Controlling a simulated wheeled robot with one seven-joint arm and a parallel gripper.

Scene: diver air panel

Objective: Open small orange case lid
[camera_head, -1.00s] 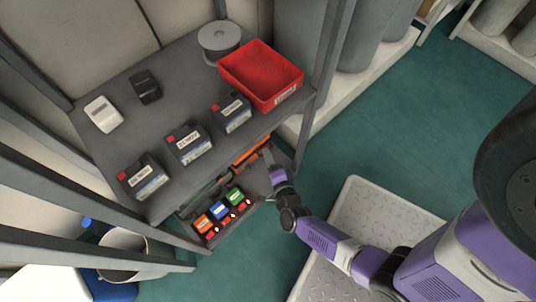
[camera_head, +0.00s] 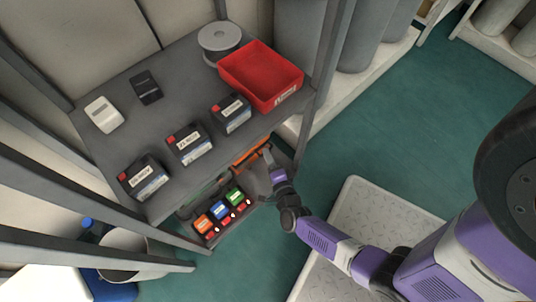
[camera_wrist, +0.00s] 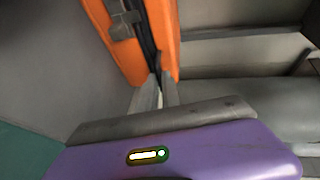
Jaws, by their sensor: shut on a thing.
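The small orange case (camera_head: 249,152) is on the lower shelf, partly hidden under the upper shelf's front edge. In the wrist view its orange shell (camera_wrist: 117,40) fills the top middle, with a grey latch on its left part and a dark seam beside a second orange strip, which seems to be the lid (camera_wrist: 168,35). My gripper (camera_head: 267,156) reaches in from the right at the case's near end. In the wrist view its fingertips (camera_wrist: 157,92) are shut at the lower end of the orange edge by the seam. The exact contact is hard to see.
Orange, blue and green labelled blocks (camera_head: 220,210) stand on the lower shelf left of my gripper. The upper shelf (camera_head: 185,85) overhangs the case and bears a red bin (camera_head: 262,72), batteries and a spool. A shelf post (camera_head: 312,90) stands right of the case.

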